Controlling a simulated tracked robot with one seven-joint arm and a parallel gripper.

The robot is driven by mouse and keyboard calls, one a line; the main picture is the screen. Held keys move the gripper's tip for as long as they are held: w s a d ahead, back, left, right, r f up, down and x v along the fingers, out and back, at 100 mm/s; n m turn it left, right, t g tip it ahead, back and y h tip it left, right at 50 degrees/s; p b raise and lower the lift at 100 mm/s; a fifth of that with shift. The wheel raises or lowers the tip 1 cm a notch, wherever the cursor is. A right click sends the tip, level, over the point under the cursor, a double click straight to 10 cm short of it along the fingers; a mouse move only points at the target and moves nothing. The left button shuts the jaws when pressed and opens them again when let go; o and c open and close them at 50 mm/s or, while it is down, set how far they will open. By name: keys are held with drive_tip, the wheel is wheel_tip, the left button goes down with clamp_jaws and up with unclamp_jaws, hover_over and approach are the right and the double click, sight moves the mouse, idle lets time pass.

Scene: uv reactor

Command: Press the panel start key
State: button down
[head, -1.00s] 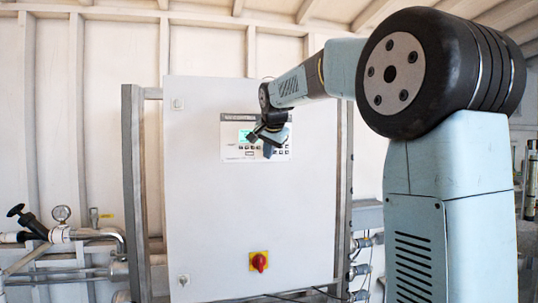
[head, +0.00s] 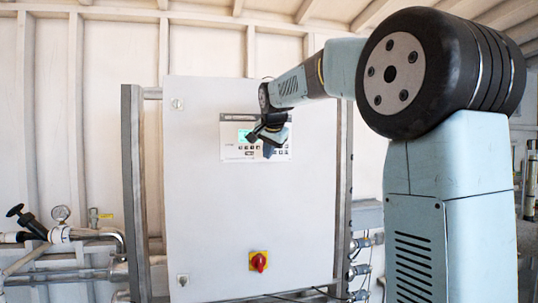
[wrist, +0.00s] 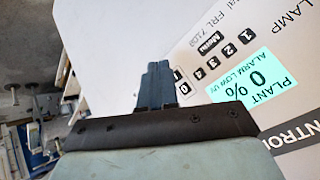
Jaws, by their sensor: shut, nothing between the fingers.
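The control panel (head: 229,150) is a white plate with a green display and rows of dark keys, set high on the grey cabinet door. It also shows in the wrist view (wrist: 205,22), turned at an angle, where the green display (wrist: 252,90) reads "PLANT 0 %" and "ALARM LOW UV". A Menu key and number keys (wrist: 213,62) lie beside the display. My gripper (head: 267,154) is shut and empty in front of the panel's key area, hiding some keys. In the wrist view its fingertips (wrist: 157,66) lie beside the number keys. I cannot make out a start key or tell whether the tips touch the panel.
The cabinet door (head: 215,215) is broad and flat, with a red rotary switch on a yellow plate (head: 258,261) low on it. Grey frame posts (head: 135,190) stand at its sides.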

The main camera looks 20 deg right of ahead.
drive_tip(key=shift+w, duration=0.15)
drive_tip(key=shift+w+r, duration=0.1)
drive_tip(key=shift+w, duration=0.2)
drive_tip(key=shift+w, duration=0.2)
idle(0.9)
drive_tip(key=shift+s, duration=0.7)
drive_tip(key=s, duration=0.5)
idle(0.5)
idle(0.5)
